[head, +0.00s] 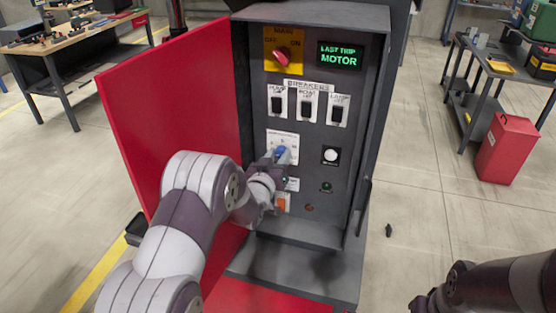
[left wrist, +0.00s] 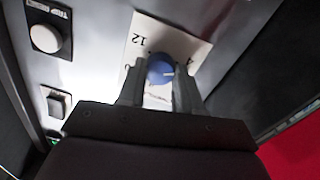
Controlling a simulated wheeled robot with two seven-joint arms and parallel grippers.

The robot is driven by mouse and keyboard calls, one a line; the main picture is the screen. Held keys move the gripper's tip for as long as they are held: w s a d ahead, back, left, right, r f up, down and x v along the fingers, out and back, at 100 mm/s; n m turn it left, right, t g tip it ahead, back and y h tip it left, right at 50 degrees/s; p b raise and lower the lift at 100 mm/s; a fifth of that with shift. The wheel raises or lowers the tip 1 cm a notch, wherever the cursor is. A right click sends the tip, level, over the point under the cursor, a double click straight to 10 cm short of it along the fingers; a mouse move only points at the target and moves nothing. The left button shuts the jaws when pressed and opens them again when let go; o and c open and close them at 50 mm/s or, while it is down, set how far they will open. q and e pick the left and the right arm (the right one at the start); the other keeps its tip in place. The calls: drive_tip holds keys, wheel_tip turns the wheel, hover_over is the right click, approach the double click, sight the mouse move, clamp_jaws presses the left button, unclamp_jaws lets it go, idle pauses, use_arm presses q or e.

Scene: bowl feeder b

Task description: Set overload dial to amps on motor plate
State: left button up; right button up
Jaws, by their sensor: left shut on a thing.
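The overload dial (head: 281,151) is a small blue knob on a white scale plate (head: 284,138) in the middle of the cabinet panel. My left gripper (head: 275,158) reaches it from the lower left. In the left wrist view, its two fingers stand on either side of the blue dial (left wrist: 160,68) and are shut on it. A pale pointer line shows on the dial's face. The scale plate (left wrist: 180,42) shows a 12 and other figures partly hidden by the fingers. I see no readable motor plate. Of my right arm only links show at the lower right.
The grey cabinet (head: 365,100) has its red door (head: 180,100) swung open to the left. Above the dial are breakers (head: 307,105), a red main switch (head: 282,58) and a display (head: 340,55) reading LAST TRIP MOTOR. A white button (head: 330,156) sits right of the dial.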

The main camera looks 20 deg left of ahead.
use_arm(q)
drive_tip(key=m+b, duration=0.2)
drive_tip(key=b, duration=0.1)
drive_tip(key=m+b, duration=0.2)
drive_tip(key=m, duration=0.1)
drive_tip(key=m+b, duration=0.2)
drive_tip(key=b, duration=0.1)
drive_tip(key=shift+f+b, duration=0.3)
drive_tip(key=shift+d+r+m+g+y+b, duration=0.1)
drive_tip(key=shift+r+m+g+y+b, duration=0.05)
drive_tip(key=shift+m+b, duration=0.8)
drive_tip(key=shift+r+m+g+y+b, duration=0.1)
drive_tip(key=shift+m+g+y+b, duration=0.05)
drive_tip(key=shift+m+b, duration=0.75)
drive_tip(key=o, duration=1)
drive_tip(key=shift+o, duration=0.2)
drive_tip(key=shift+r, duration=0.1)
drive_tip(key=s+b, duration=0.2)
drive_tip(key=s, duration=1)
drive_tip(key=shift+s+a+r, duration=0.25)
drive_tip(key=shift+s+a, duration=0.1)
